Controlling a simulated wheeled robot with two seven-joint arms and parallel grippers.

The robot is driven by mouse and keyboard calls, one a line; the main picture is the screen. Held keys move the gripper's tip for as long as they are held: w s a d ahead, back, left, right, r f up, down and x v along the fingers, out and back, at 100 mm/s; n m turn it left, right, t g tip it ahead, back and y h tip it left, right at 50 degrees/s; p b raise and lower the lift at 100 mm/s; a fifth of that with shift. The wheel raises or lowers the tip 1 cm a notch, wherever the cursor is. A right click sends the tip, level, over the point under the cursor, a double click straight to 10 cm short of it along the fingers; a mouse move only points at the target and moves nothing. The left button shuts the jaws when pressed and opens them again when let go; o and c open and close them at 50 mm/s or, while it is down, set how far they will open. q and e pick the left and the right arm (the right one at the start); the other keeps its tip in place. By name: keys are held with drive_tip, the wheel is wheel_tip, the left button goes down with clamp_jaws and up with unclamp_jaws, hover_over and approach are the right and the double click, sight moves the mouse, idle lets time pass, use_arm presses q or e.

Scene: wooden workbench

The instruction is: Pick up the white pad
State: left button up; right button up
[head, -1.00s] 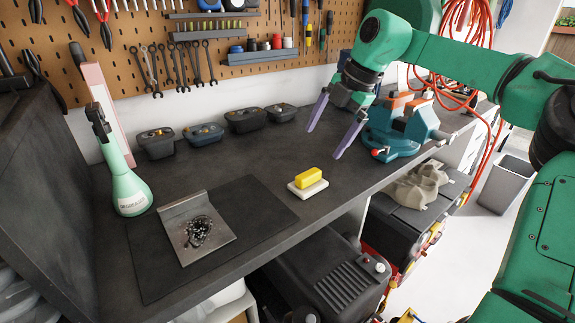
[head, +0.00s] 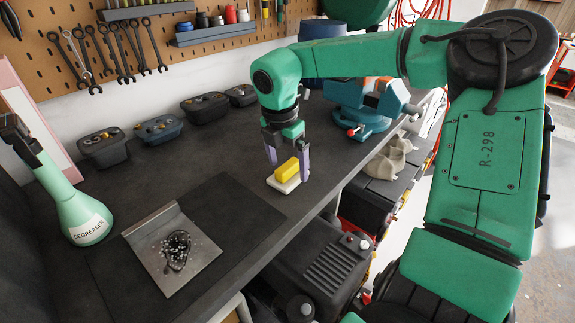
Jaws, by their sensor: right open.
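The white pad (head: 283,185) lies on the dark workbench, right of the dark mat. A yellow block (head: 287,170) sits on top of it. My right gripper (head: 287,172) points down at the pad and block, its two purple fingers open. One finger shows on the left side of the yellow block and the other on its right. I cannot tell whether the fingers touch the block or the pad. My left gripper is not in view.
A metal sheet with dark shavings (head: 173,248) lies on the dark mat (head: 232,215). A green degreaser bottle (head: 83,212) stands at the left. Several small bins (head: 158,130) line the wall. A blue vise (head: 366,108) stands behind my right arm. The bench's front edge is close to the pad.

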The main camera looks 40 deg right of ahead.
sight(288, 165)
drive_tip(key=shift+s+d+f, duration=0.1)
drive_tip(key=shift+d+f, duration=0.05)
drive_tip(key=shift+f, duration=0.55)
drive_tip(key=c, duration=1.2)
wheel_tip(288, 165, up, 20)
drive_tip(key=shift+r, duration=0.1)
